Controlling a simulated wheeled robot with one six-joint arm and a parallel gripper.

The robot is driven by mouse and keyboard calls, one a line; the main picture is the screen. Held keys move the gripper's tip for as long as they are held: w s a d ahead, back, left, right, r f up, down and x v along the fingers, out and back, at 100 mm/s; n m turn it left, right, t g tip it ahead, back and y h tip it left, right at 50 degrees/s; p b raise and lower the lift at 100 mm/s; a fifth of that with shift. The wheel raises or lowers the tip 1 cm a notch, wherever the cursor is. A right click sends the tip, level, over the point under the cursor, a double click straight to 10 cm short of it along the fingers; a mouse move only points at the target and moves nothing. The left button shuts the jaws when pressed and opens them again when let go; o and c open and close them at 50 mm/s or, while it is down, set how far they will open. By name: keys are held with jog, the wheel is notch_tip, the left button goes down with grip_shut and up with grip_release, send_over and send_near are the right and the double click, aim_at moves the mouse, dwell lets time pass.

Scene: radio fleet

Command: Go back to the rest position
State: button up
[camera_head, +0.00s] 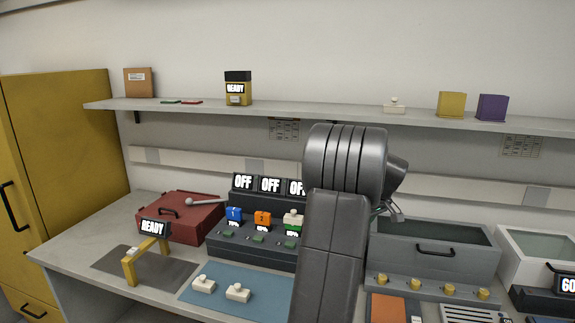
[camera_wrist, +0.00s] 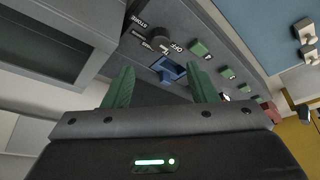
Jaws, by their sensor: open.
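My gripper (camera_wrist: 160,68) shows in the wrist view with its two green fingers spread apart. Nothing is held between them. Below the fingers are a dark grey panel and a blue-framed part (camera_wrist: 168,70) beside the lettering on the panel. In the head view my raised dark arm fills the centre right. A small part of my gripper (camera_head: 390,210) shows just right of the arm, above the bench near the grey bin (camera_head: 440,275). The rest of it is hidden behind the arm.
A dark console (camera_head: 262,245) with OFF displays holds blue, orange and green-white modules. A red case (camera_head: 180,218) stands left. A blue mat (camera_head: 255,305) bears two white pieces. A white bin (camera_head: 545,270) stands right. A shelf (camera_head: 320,110) with small boxes spans the wall.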

jog(key=p+x, duration=0.1)
jog(key=x, duration=0.9)
jog(key=shift+w+a+f, duration=0.1)
jog(key=shift+f, duration=0.1)
jog(key=shift+r+m+p, duration=0.3)
jog(key=shift+m+p, duration=0.1)
jog(key=shift+m+h+p, duration=0.4)
jog(key=shift+m+p, duration=0.15)
jog(key=shift+m, duration=0.15)
jog(key=m+h+p, duration=0.1)
jog(key=m+p, duration=0.2)
jog(key=shift+a+t, duration=0.15)
jog(key=shift+t, duration=0.15)
jog(key=shift+f+m+h+p, duration=0.1)
jog(key=shift+m+h+p, duration=0.8)
jog(key=shift+m, duration=1.1)
jog(key=b+v, duration=0.1)
jog(key=v, duration=0.9)
jog(key=shift+b, duration=0.35)
